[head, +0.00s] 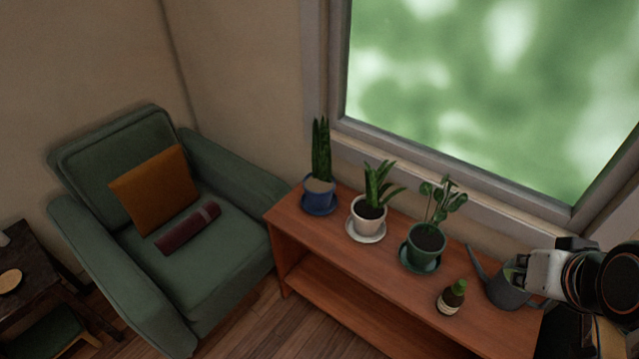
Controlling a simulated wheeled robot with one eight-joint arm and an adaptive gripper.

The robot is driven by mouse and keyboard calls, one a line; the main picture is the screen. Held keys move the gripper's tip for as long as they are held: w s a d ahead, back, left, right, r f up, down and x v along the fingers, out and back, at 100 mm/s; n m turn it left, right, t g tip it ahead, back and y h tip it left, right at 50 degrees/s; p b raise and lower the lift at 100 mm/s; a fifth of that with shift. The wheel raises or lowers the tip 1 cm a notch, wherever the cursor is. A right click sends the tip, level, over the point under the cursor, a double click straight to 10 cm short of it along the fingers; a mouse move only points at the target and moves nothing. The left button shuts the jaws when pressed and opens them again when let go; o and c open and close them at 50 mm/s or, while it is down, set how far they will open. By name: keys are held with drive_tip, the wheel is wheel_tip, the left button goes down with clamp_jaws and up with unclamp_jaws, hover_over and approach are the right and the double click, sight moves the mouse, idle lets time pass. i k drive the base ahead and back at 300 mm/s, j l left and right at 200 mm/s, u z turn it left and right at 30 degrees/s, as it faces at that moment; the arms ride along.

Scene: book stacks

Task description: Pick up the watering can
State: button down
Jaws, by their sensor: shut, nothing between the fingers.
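The dark grey watering can (500,292) stands on the right end of the wooden shelf unit, its spout pointing up and left. My gripper (527,272) is at the can's right side in the picture, overlapping its upper right part. The gripper is shut with nothing held. It hides part of the can's rim. A bit of the can's handle shows below the gripper. I cannot tell whether the gripper touches the can.
A window (490,95) is behind. A green armchair (215,265) stands left.

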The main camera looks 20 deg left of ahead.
sight(506, 297)
drive_tip(key=l+z, duration=0.2)
drive_tip(key=l, duration=0.15)
drive_tip(key=i+l+z, duration=0.15)
drive_tip(key=l, duration=0.2)
drive_tip(key=l+z, duration=0.2)
drive_tip(key=l, duration=0.15)
drive_tip(key=i+l+z, duration=0.2)
drive_tip(key=l, duration=0.15)
drive_tip(key=k+l+z, duration=0.15)
drive_tip(key=k, duration=0.15)
drive_tip(key=i+j+u, duration=0.2)
drive_tip(key=i+l, duration=0.05)
drive_tip(key=i, duration=0.05)
